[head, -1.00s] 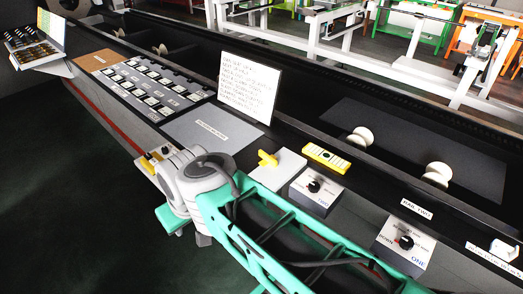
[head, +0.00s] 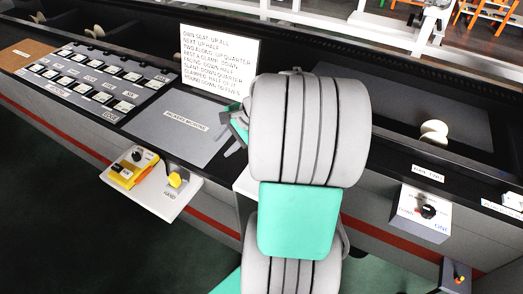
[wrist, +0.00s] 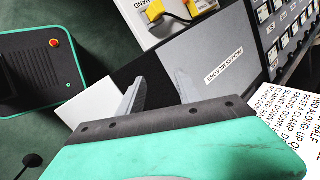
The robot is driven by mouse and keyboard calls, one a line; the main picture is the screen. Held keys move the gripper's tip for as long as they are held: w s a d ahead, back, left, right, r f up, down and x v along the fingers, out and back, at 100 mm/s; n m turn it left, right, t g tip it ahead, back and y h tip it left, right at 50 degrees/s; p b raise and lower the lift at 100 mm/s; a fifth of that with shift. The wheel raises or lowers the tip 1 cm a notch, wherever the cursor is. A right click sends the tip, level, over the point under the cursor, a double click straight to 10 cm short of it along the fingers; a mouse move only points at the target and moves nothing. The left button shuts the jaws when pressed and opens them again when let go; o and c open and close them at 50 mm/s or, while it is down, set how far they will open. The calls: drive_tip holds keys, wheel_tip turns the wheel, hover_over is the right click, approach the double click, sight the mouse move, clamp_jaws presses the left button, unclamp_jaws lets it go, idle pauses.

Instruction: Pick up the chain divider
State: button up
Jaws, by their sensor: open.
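I cannot tell for sure which thing is the chain divider. A yellow and black device (head: 126,172) sits on a small white shelf (head: 150,203) marked HAND, beside a yellow knob (head: 175,180). The device also shows partly at the top of the wrist view (wrist: 192,15). My gripper (head: 232,138) is open and empty, above the right edge of the grey panel (head: 165,120). In the wrist view its two fingers (wrist: 158,98) are apart over the dark bench edge. The yellow slotted bar and yellow T-shaped piece seen earlier are hidden behind my arm.
A white text card (head: 218,62) stands behind the grey panel. A panel of labelled switches (head: 97,80) lies to the left. A control box with a black dial (head: 425,212) is at the right. Cream rollers (head: 433,132) sit in the dark trough.

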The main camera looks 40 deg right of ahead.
drive_tip(key=s+d+f+m+t, duration=0.1)
drive_tip(key=d+m, duration=0.2)
drive_tip(key=d, duration=0.1)
drive_tip(key=s+d+f+m+t+b, duration=0.1)
drive_tip(key=d+f+m, duration=0.1)
drive_tip(key=d+m, duration=0.1)
drive_tip(key=s+d+f+m+t, duration=0.1)
drive_tip(key=d+f+m, duration=0.1)
drive_tip(key=d, duration=0.3)
drive_tip(key=shift+s+d+f+m+y+b, duration=0.1)
drive_tip(key=shift+s+d+m+y+b, duration=0.15)
drive_tip(key=shift+m+y+b, duration=0.25)
drive_tip(key=s+d+m+t, duration=0.1)
drive_tip(key=s+d+m, duration=0.1)
drive_tip(key=d+m, duration=0.1)
drive_tip(key=s+d+f+m+t, duration=0.1)
drive_tip(key=s+d+m, duration=0.1)
drive_tip(key=shift+t, duration=0.3)
drive_tip(key=shift+s+d+m, duration=0.15)
drive_tip(key=shift+d+m, duration=0.1)
drive_tip(key=shift+m, duration=0.15)
drive_tip(key=x, duration=0.7)
drive_tip(key=shift+w+a+r, duration=0.25)
drive_tip(key=shift+w+a, duration=0.1)
drive_tip(key=shift+c, duration=0.3)
clamp_jaws()
